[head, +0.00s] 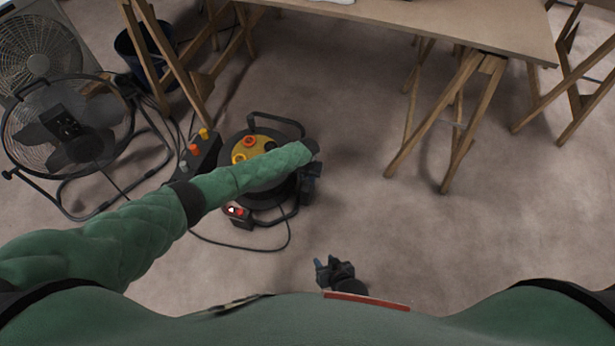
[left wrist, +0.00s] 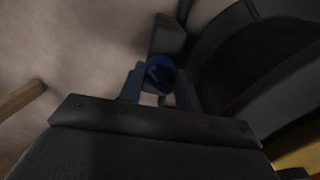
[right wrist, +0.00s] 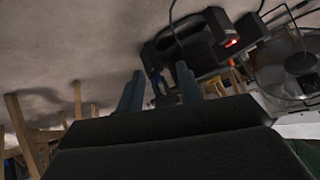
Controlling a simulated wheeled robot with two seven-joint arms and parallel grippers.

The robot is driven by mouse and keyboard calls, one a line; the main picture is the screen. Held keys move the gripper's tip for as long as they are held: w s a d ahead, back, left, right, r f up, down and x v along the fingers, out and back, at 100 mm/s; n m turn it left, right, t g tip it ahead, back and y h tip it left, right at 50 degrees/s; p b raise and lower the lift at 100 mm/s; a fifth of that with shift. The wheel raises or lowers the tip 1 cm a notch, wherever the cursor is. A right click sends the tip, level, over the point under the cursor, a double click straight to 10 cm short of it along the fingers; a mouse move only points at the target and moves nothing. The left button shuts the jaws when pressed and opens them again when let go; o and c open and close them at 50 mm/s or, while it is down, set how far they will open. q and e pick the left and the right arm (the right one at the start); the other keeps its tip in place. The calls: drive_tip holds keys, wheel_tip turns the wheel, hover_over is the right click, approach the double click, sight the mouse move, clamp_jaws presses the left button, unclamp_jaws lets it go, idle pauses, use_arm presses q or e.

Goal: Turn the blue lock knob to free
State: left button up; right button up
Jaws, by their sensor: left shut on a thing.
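The blue lock knob (left wrist: 160,76) is a round dial with a raised grip bar, on a dark block at the side of the cable reel. My left gripper (left wrist: 160,90) has one finger on each side of the knob and is shut on it. In the head view my left arm reaches across the black cable reel (head: 236,145), and the left gripper (head: 312,182) is at the reel's right side. The knob cannot be made out there. My right gripper (head: 334,266) is open and empty over the floor, also in the right wrist view (right wrist: 158,88).
A control box (head: 200,155) with orange and yellow knobs stands left of the reel. A box with a lit red switch (head: 238,211) is at its front. Fans (head: 68,125) stand at the left, a trestle table (head: 430,25) behind.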

use_arm(q)
drive_tip(key=shift+s+r+n+p, duration=0.15)
drive_tip(key=shift+n+p, duration=1.65)
drive_tip(key=n+p, duration=0.1)
drive_tip(key=n, duration=0.1)
drive_tip(key=shift+n+p, duration=0.3)
drive_tip(key=shift+n, duration=0.1)
drive_tip(key=n+p, duration=0.1)
drive_tip(key=n, duration=0.1)
drive_tip(key=shift+n, duration=0.4)
drive_tip(key=n+p, duration=0.1)
drive_tip(key=n, duration=0.2)
drive_tip(key=shift+n, duration=0.3)
drive_tip(key=n, duration=0.3)
drive_tip(key=shift+f+p, duration=0.2)
drive_tip(key=shift+p, duration=0.15)
drive_tip(key=shift+n, duration=0.7)
use_arm(e)
wheel_tip(320, 180, up, 10)
drive_tip(key=s+g, duration=0.1)
drive_tip(key=shift+f+g, duration=0.25)
drive_tip(key=shift+g, duration=0.05)
drive_tip(key=shift+s+a, duration=0.1)
drive_tip(key=shift+s, duration=0.35)
